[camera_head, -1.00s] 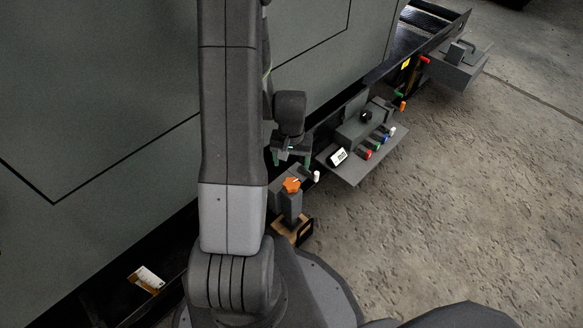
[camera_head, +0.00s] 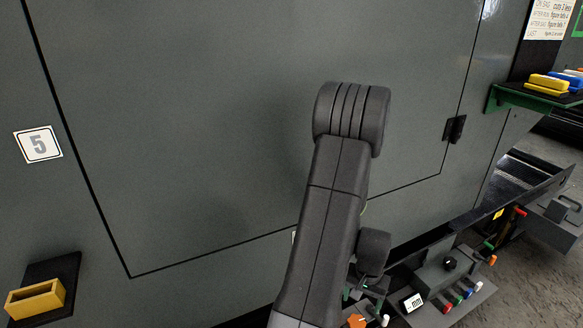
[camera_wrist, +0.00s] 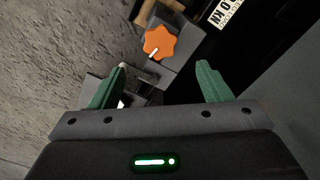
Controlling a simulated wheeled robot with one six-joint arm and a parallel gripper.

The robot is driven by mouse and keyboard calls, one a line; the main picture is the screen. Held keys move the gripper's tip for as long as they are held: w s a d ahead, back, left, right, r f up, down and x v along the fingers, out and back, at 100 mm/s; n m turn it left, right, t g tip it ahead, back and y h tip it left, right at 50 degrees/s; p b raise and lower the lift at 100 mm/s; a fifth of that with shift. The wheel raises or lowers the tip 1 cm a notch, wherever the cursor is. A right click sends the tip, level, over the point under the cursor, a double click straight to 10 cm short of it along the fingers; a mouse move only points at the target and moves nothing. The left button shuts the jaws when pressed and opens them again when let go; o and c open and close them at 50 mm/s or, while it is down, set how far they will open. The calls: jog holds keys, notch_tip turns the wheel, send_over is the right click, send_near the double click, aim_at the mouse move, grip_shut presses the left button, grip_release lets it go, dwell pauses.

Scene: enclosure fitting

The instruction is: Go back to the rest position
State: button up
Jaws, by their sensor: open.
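My gripper (camera_wrist: 162,67) is open, with its two green fingers spread apart and nothing visible between the tips. In the wrist view an orange star-shaped knob (camera_wrist: 160,43) on a grey block lies just beyond the fingertips. I see no contact between the fingers and the knob. In the head view my gripper (camera_head: 365,288) is low in the picture, beside the grey enclosure, and my arm partly hides it. The orange knob (camera_head: 357,321) shows at the bottom edge below it.
A grey control shelf (camera_head: 480,300) with coloured buttons juts out right of my gripper. The large enclosure panel (camera_head: 220,120) stands behind my arm. A yellow holder (camera_head: 37,299) is at lower left. A green-edged shelf (camera_head: 493,98) carries yellow and blue pieces at upper right.

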aim_at(357, 321)
notch_tip(357, 321, down, 10)
jog(key=b, duration=0.3)
jog(key=shift+r, duration=0.15)
notch_tip(357, 321, up, 14)
jog(key=p, duration=0.6)
notch_tip(357, 321, down, 15)
jog(key=b, duration=0.6)
jog(key=shift+r+b, duration=0.2)
jog(key=shift+b, duration=0.1)
jog(key=shift+r+n, duration=0.25)
jog(key=shift+n, duration=0.55)
jog(key=n, duration=0.6)
notch_tip(357, 321, up, 14)
jog(key=p, duration=0.5)
jog(key=shift+f+p, duration=0.2)
jog(key=shift+p, duration=0.15)
jog(key=shift+n, duration=0.3)
